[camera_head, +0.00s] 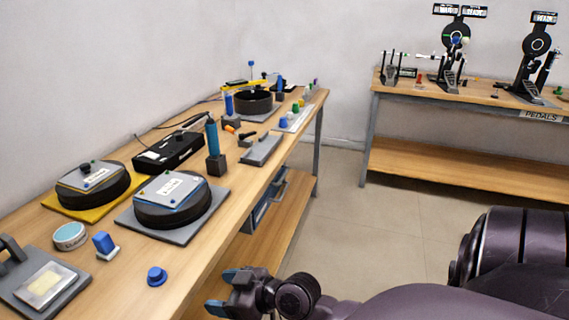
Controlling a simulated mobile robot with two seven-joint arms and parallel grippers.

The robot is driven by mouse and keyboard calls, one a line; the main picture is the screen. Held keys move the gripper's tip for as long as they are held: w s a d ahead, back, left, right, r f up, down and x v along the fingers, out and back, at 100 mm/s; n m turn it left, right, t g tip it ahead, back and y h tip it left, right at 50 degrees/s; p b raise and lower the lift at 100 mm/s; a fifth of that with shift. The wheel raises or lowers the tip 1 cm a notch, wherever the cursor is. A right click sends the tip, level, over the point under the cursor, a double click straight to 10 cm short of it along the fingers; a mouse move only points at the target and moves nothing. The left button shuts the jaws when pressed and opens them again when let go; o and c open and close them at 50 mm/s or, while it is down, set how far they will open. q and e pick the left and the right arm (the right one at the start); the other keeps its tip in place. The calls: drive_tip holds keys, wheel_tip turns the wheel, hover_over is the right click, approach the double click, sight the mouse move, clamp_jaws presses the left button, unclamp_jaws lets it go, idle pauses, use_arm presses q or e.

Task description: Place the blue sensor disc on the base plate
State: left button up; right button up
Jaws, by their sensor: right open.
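The blue sensor disc (157,277), a small round blue piece with a raised knob, lies on the bench top near its front edge. Several flat plates are in view, and I cannot tell for certain which is the base plate. A grey square plate (205,226) lies under a black round pad (170,205). Another grey plate (70,297), with a pale panel on it, is at the lower left. My right gripper (226,291) has blue fingertips, open and empty, to the right of the disc beyond the bench's front edge. My left gripper is not in view.
A blue block (103,242) and a round tin (70,236) stand left of the disc. A second black pad (92,200) sits on a yellow plate (52,205). A black box (168,152) and blue-handled tool (212,137) stand behind. Bare bench surrounds the disc's right side.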

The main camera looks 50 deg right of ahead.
drive_tip(key=s+d+f+m+g+h, duration=0.2)
drive_tip(key=s+f+h, duration=0.3)
drive_tip(key=s+f, duration=0.8)
drive_tip(key=shift+s+d+f+m, duration=0.25)
drive_tip(key=shift+s+m, duration=0.25)
drive_tip(key=shift+s, duration=0.55)
drive_tip(key=shift+s+f, duration=0.1)
drive_tip(key=shift+s, duration=0.3)
drive_tip(key=shift+c, duration=0.4)
